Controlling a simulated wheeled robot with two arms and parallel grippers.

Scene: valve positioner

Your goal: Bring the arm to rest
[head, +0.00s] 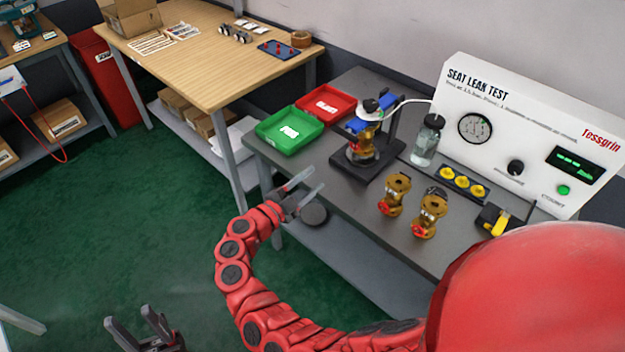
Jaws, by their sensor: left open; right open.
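My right gripper (315,181) is at the end of the red curved arm, at the front left edge of the grey test bench (340,205). Its jaws are apart with nothing between them, and it points toward the bench top. My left gripper (128,315) is low at the bottom left, over the green floor, with its fingers spread and empty. Its arm is mostly out of view. Two brass valves (394,193) (430,213) with red parts stand on the bench to the right of my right gripper. Another brass valve (364,140) sits in the black test fixture.
A green tray (289,131) and a red tray (326,104) lie at the bench's back left. A bottle (427,142) stands before the white leak test panel (500,105). A yellow-black item (494,219) lies at right. A wooden table (200,60) stands behind; open floor lies left.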

